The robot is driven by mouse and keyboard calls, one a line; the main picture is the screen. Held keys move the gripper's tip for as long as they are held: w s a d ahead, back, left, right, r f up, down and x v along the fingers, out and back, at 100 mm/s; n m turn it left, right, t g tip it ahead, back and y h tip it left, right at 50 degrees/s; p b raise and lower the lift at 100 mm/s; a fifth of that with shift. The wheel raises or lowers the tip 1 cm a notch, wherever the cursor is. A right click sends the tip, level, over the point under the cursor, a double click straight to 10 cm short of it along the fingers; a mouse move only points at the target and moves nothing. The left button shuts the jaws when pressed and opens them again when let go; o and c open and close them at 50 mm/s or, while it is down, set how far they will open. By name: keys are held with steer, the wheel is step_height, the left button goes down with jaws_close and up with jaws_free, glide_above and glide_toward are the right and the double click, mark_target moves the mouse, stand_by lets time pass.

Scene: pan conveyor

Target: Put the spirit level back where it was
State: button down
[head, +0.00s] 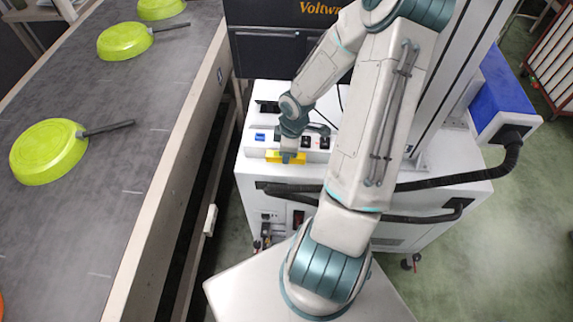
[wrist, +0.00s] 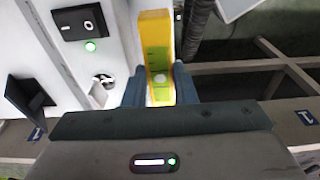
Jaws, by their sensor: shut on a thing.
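The spirit level is a short yellow bar with a green vial section; it shows in the head view (head: 272,156) and upright in the middle of the wrist view (wrist: 155,30). My gripper (head: 290,153) is shut on it. In the wrist view my gripper (wrist: 160,90) has its two blue-grey fingers on either side of the level. The level is at the white machine cabinet (head: 262,172), near the switches on its top. I cannot tell whether it touches the cabinet or hangs just above it.
A grey conveyor (head: 100,200) runs along the left with several green pans, such as this one (head: 45,155). A black switch (wrist: 85,22) with a green light sits beside the level in the wrist view. A blue box (head: 500,95) stands at the right. Black hoses cross the cabinet front.

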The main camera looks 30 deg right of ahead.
steer(key=shift+f+b, duration=0.5)
steer(key=shift+f, duration=2.25)
steer(key=shift+f, duration=0.1)
steer(key=shift+f, duration=0.15)
steer(key=c, duration=1.5)
jaws_free()
steer(key=shift+o, duration=0.2)
